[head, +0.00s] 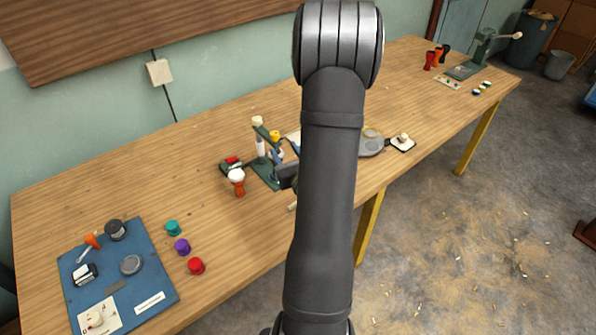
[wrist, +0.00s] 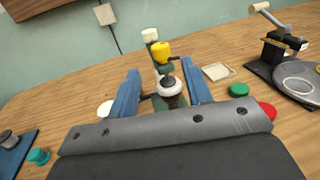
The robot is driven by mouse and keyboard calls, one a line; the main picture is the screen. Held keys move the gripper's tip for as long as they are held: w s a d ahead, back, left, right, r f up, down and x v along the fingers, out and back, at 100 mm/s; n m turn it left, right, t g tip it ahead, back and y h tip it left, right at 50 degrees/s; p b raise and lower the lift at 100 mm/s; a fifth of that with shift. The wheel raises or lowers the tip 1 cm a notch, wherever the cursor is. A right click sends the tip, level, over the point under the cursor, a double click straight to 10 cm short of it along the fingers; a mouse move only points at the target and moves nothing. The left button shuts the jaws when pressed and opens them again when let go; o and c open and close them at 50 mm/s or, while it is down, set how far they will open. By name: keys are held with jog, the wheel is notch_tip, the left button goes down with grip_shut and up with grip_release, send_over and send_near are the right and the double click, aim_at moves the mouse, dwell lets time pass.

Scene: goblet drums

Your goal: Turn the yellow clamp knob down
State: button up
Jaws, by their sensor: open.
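The yellow clamp knob (head: 274,135) sits on a green clamp stand (head: 266,172) near the middle of the table. In the wrist view the yellow knob (wrist: 161,51) is ahead, just past the fingertips and between their lines. A white-topped lever or post (wrist: 149,35) rises behind it. My gripper (wrist: 158,68) is open, with one blue finger on each side of a round white and dark piece (wrist: 171,88). I cannot tell if the fingers touch it. In the head view my gripper (head: 277,156) is at the stand, partly hidden by my arm.
An orange and white goblet drum (head: 239,183) stands left of the clamp. A blue board (head: 110,262) with small parts and several coloured caps (head: 182,246) lie at the left. A grey round plate (wrist: 298,85) is right of the gripper. Another green stand (head: 470,68) is far right.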

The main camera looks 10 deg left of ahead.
jog(key=v, duration=0.9)
jog(key=n+g+y, duration=0.7)
jog(key=g, duration=0.1)
send_near(275, 136)
jog(key=x, duration=0.7)
jog(key=f+x, duration=0.1)
jog(key=x, duration=0.2)
jog(key=shift+w+a, duration=0.15)
jog(key=shift+w, duration=0.4)
